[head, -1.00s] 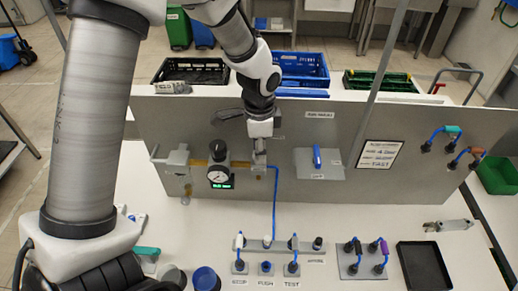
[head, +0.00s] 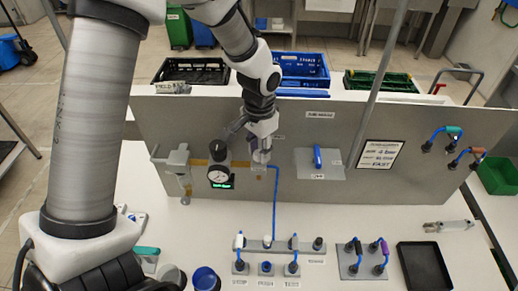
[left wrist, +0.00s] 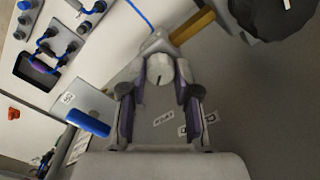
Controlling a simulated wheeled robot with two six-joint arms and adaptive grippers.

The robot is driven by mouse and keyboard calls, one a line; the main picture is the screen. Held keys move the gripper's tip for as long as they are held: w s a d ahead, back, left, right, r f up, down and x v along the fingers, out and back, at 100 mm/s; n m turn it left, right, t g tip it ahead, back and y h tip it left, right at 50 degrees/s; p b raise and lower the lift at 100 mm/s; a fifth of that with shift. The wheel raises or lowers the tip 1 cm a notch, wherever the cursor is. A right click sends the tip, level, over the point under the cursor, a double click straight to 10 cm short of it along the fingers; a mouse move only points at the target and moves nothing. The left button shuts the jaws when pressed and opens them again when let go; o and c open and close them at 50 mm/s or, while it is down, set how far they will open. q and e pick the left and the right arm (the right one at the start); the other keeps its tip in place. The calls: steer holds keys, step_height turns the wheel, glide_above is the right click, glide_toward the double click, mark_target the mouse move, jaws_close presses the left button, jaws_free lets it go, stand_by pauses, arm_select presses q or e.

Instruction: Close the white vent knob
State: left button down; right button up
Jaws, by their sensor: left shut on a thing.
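The white vent knob (left wrist: 159,68) is round and pale, with a dark mark on its face. In the left wrist view it sits between the two fingertips of my left gripper (left wrist: 158,82), which is shut on it. In the head view my left gripper (head: 260,148) is at the grey upright panel, just right of the round gauge (head: 218,176), and mostly hides the knob. My right gripper is in neither view.
A blue handle (head: 317,157) stands on a plate to the right on the grey panel (head: 420,185). A black tray (head: 423,268) lies at the front right. Crates stand behind the panel.

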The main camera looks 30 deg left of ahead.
mark_target(259, 152)
arm_select(q)
steer(key=n, duration=0.5)
steer(key=shift+s+f+n+b, duration=0.1)
steer(key=shift+f+n+b, duration=0.05)
steer(key=shift+n+b, duration=0.2)
steer(key=n, duration=0.4)
steer(key=shift+n+b, duration=0.35)
steer(key=shift+b, duration=0.05)
steer(key=c, duration=0.8)
jaws_free()
steer(key=shift+a, duration=0.1)
steer(key=shift+c, duration=0.2)
step_height(259, 152, up, 12)
steer(key=shift+w, duration=0.2)
